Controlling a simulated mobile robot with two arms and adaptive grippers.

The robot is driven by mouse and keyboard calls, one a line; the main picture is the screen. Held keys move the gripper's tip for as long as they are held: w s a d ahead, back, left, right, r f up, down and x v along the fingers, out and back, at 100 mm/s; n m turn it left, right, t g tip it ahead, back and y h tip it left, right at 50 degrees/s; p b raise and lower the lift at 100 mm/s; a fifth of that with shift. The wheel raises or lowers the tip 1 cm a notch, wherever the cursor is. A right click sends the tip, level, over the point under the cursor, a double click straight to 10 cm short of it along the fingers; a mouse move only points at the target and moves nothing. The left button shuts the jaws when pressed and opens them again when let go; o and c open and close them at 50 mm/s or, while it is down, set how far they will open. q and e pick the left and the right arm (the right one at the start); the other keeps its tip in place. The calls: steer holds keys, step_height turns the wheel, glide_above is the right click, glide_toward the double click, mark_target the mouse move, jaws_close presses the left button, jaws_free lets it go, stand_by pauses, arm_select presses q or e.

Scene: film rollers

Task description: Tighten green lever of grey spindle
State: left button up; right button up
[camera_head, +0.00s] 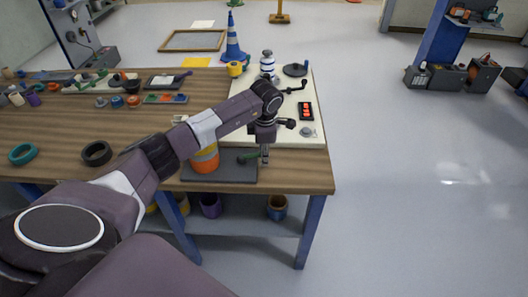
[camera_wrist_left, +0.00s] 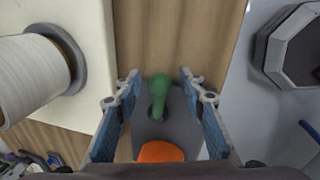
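The green lever (camera_head: 250,157) shows in the head view beside my left gripper (camera_head: 265,158), at the right end of a dark grey base (camera_head: 232,173) near the table's front edge. An orange and yellow roll (camera_head: 206,163) stands on this base, partly behind my arm. In the left wrist view the green lever (camera_wrist_left: 160,88) lies between the two fingers of my left gripper (camera_wrist_left: 159,77), with visible gaps on both sides. The gripper is open and holds nothing. The orange part (camera_wrist_left: 160,151) shows below the lever. A grey spindle body is not clearly seen. My right gripper is not in view.
Two rings (camera_head: 96,153) and several small parts lie on the wooden table (camera_head: 45,124).

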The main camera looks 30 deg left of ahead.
arm_select(q)
steer(key=shift+f, duration=0.25)
jaws_close()
